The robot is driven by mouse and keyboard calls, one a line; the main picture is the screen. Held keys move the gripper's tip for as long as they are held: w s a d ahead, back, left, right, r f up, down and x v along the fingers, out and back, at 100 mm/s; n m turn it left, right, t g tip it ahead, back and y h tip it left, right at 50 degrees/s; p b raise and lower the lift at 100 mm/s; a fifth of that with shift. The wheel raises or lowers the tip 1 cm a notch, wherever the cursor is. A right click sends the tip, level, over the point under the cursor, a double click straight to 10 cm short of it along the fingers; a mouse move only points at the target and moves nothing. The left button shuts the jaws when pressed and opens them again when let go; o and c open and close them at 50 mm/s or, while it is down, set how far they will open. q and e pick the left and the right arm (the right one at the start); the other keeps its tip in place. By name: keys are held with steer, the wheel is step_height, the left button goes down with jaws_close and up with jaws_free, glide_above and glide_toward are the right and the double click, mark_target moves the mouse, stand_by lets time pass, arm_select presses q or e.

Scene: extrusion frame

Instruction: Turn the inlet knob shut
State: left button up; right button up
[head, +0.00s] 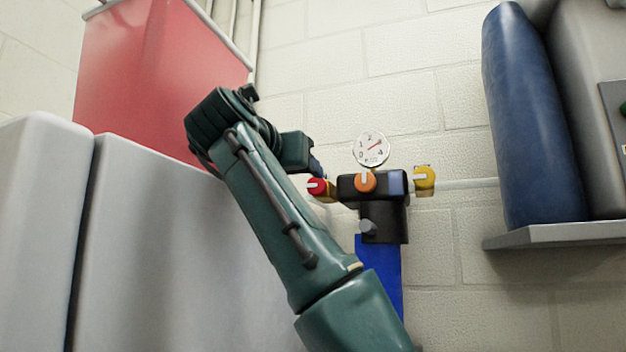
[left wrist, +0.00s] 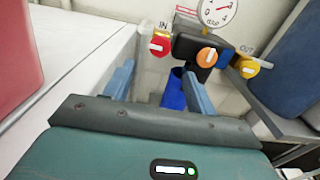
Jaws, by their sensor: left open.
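The red inlet knob (head: 318,186) sits on the left end of a black valve body (head: 384,212) on the wall. In the left wrist view the red knob (left wrist: 160,46) has an "IN" label above it, and its white mark lies roughly sideways. My left gripper (head: 316,167) is close to the red knob in the head view, its fingers mostly hidden by its own body. In the left wrist view the left gripper (left wrist: 159,72) is open and empty. The red knob shows just beyond the gap between its blue fingers, with no contact visible. My right gripper is not in view.
An orange knob (head: 366,182) and a yellow knob (head: 425,177), labelled "OUT" in the wrist view, sit right of the red one. A round gauge (head: 371,149) is above. Grey cabinets (head: 180,240) stand left; a grey shelf (head: 560,235) with a blue cylinder (head: 533,120) is right.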

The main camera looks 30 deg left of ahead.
mark_target(315, 186)
arm_select(q)
steer(key=p+x, duration=0.2)
steer(key=x, duration=0.6)
steer(key=shift+p, duration=0.35)
steer(key=shift+w+a, duration=0.15)
steer(key=shift+w, duration=0.45)
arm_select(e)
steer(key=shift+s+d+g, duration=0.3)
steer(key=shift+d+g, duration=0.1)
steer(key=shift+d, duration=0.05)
arm_select(q)
steer(key=shift+c, duration=0.6)
steer(key=c, duration=0.9)
steer(key=shift+o, duration=0.2)
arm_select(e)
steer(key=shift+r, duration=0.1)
